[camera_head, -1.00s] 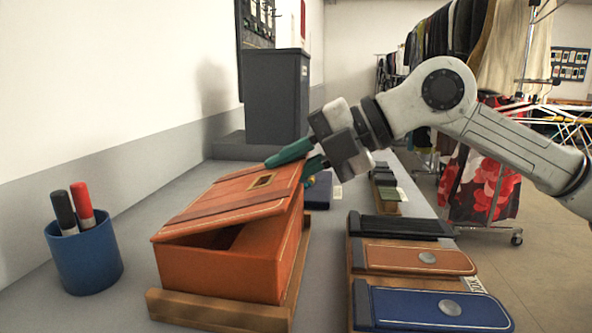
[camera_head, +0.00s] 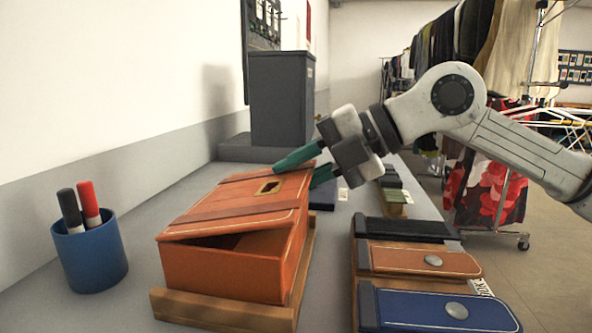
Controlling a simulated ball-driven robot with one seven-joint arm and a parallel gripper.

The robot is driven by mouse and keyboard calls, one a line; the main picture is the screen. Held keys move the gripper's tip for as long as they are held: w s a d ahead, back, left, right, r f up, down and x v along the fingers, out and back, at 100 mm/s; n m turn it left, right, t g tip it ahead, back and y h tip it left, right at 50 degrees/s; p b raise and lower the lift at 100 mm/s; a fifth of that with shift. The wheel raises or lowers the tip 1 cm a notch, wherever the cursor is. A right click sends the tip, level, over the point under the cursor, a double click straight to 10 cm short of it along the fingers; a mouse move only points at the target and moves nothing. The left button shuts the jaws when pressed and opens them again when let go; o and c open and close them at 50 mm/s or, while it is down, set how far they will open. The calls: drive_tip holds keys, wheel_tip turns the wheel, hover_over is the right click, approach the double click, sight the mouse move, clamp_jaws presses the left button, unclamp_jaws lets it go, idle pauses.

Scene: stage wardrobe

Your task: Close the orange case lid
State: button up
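The orange case (camera_head: 228,267) sits in a wooden tray (camera_head: 222,311) on the grey table. Its lid (camera_head: 240,204) is tilted, nearly down, with a narrow dark gap showing along the near side. My gripper (camera_head: 298,168) is at the far right corner of the lid. Its two green fingers are apart. One finger lies over or against the lid's far edge, and the other is just right of it; I cannot tell whether they touch the lid. Nothing shows held between them.
A blue cup (camera_head: 90,255) with a black and a red marker stands left of the case. Blue (camera_head: 440,310), orange (camera_head: 420,260) and black flat cases lie at the right. A dark grey bin (camera_head: 282,98) stands behind. Garment racks stand beyond the table.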

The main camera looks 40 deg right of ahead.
drive_tip(key=p+v, duration=0.2)
drive_tip(key=v, duration=0.8)
drive_tip(key=shift+s+d+r, duration=0.15)
drive_tip(key=shift+d, duration=0.05)
